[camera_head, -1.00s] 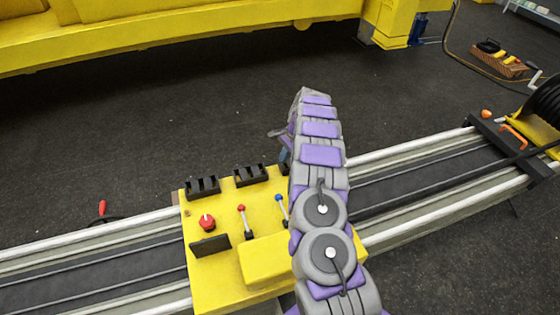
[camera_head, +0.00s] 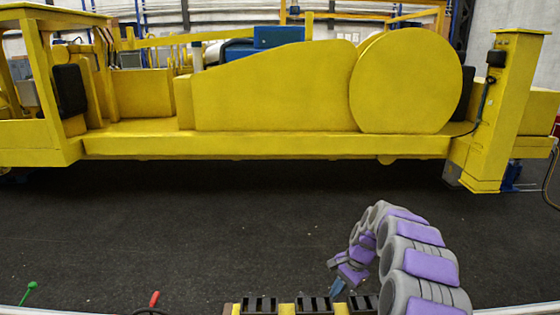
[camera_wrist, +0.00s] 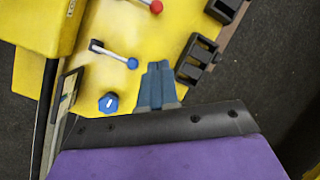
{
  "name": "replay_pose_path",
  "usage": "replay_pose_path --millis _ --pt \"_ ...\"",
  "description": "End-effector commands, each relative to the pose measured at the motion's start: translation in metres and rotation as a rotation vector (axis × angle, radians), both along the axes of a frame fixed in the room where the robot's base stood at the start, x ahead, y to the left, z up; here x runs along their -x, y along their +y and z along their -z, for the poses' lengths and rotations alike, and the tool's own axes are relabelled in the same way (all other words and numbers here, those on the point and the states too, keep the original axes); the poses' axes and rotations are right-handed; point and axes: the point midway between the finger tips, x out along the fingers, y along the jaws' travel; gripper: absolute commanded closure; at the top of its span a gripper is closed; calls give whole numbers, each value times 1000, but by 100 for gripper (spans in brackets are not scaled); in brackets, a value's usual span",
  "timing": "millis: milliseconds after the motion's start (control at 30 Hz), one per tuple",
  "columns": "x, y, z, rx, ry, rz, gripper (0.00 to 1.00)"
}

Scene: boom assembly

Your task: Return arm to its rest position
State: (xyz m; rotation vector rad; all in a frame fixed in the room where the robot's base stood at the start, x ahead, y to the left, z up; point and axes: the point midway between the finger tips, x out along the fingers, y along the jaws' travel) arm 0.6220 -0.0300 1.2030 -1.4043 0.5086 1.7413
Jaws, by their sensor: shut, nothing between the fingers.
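My gripper (camera_wrist: 157,72) shows in the wrist view as two blue-grey fingers closed together, with nothing between them. It is over the yellow control panel (camera_wrist: 112,30), close to a blue-balled lever (camera_wrist: 132,63) and a black slotted holder (camera_wrist: 197,58). I cannot tell its height above the panel. In the head view, my grey and purple arm arches at lower right. The blue-grey gripper tip (camera_head: 338,286) points down behind the black holders (camera_head: 313,304) at the bottom edge. Most of the panel is below the frame there.
A blue knob (camera_wrist: 108,102), a small screen (camera_wrist: 68,88) and a red-balled lever (camera_wrist: 156,7) are on the panel. A large yellow machine (camera_head: 270,90) spans the back in the head view. Dark floor (camera_head: 180,220) between is clear. A red-tipped handle (camera_head: 154,298) stands at lower left.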

Motion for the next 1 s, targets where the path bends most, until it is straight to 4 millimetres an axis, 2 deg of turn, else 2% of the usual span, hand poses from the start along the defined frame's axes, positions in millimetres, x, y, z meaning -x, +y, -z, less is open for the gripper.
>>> replay_pose_path --millis 200,500,767,1000 --pt "53 30 -28 7 -30 -169 100" --pt "137 53 -51 44 -61 -388 100" --pt "220 60 -53 92 -75 -562 100" --pt "299 57 -40 144 -77 -703 100"
